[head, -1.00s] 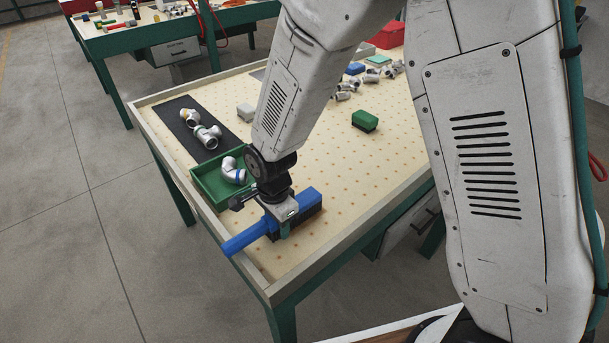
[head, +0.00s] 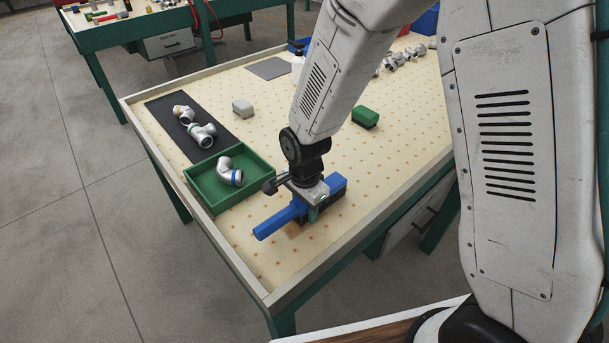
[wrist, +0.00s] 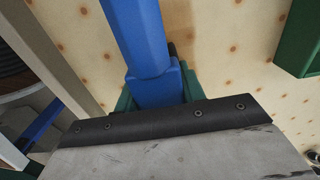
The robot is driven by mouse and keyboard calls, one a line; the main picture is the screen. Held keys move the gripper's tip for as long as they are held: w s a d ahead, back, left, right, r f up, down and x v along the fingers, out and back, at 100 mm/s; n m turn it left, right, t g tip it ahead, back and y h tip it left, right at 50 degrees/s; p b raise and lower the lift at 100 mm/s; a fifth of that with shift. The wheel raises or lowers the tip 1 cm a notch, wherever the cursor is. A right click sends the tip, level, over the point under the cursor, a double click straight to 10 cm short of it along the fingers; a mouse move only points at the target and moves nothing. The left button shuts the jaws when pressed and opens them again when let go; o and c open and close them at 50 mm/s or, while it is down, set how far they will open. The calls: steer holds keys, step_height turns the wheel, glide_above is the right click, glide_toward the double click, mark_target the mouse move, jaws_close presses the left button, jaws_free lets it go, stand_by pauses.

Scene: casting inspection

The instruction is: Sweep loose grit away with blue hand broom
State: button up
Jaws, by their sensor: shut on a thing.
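The blue hand broom (head: 281,221) is in my gripper (head: 311,202) over the perforated table top, near its front right edge. In the head view its handle points to the lower left, and its block with dark bristles lies to the upper right. My gripper is shut on the broom where handle and block meet. In the wrist view the blue broom (wrist: 140,40) runs up from between the jaws (wrist: 155,98). I cannot tell whether the bristles touch the table. No loose grit can be made out on the table top.
A green tray (head: 200,197) with a pipe elbow (head: 227,172) stands left of my gripper. Two pipe fittings (head: 195,127) lie on a dark mat (head: 163,105). A grey block (head: 242,107) and a green brush (head: 365,117) stand farther back. The table's raised rim (head: 262,290) borders the front corner.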

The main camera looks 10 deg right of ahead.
steer(key=shift+w+d+r, duration=0.15)
steer(key=shift+r, duration=0.1)
step_height(320, 180, up, 3)
steer(key=shift+f, duration=0.1)
steer(key=shift+r, duration=2.65)
